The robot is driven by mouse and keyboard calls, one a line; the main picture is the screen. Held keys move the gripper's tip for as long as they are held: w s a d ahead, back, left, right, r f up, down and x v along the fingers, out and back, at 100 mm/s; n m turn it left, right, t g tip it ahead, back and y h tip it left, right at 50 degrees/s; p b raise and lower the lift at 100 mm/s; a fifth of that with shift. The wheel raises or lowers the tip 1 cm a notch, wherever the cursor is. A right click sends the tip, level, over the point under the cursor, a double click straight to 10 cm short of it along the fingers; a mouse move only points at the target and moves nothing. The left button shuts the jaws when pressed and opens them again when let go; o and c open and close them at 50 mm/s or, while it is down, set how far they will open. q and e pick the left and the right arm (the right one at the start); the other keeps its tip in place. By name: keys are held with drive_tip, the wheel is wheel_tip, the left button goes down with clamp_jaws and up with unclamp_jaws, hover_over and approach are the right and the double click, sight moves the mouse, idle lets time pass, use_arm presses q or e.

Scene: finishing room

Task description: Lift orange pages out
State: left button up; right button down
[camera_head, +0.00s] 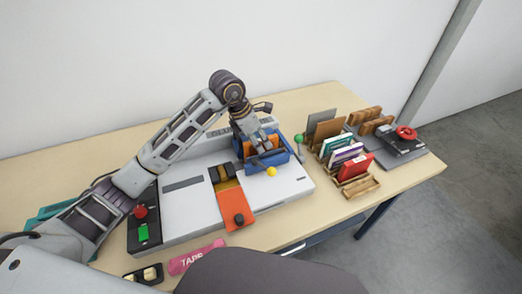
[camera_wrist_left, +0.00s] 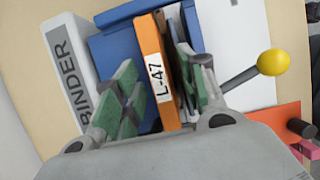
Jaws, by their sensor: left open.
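The orange pages (camera_wrist_left: 152,50) stand on edge in a blue holder (camera_wrist_left: 110,48) and carry a white label reading L-47. In the head view, the blue holder (camera_head: 277,160) sits on the white binder machine (camera_head: 185,210), with orange (camera_head: 275,141) showing at its top. My left gripper (camera_head: 258,145) is over the holder. In the left wrist view, its green-padded fingers (camera_wrist_left: 155,85) are open on either side of the orange pages. Whether the pads touch them cannot be told. My right gripper is not in view.
A lever with a yellow ball (camera_wrist_left: 272,62) sticks out beside the holder. Wooden racks with books (camera_head: 345,160) stand to the right, with a black device with a red ring (camera_head: 405,132) beyond. The table's back left is bare.

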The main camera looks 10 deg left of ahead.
use_arm(q)
clamp_jaws()
idle(0.3)
idle(0.3)
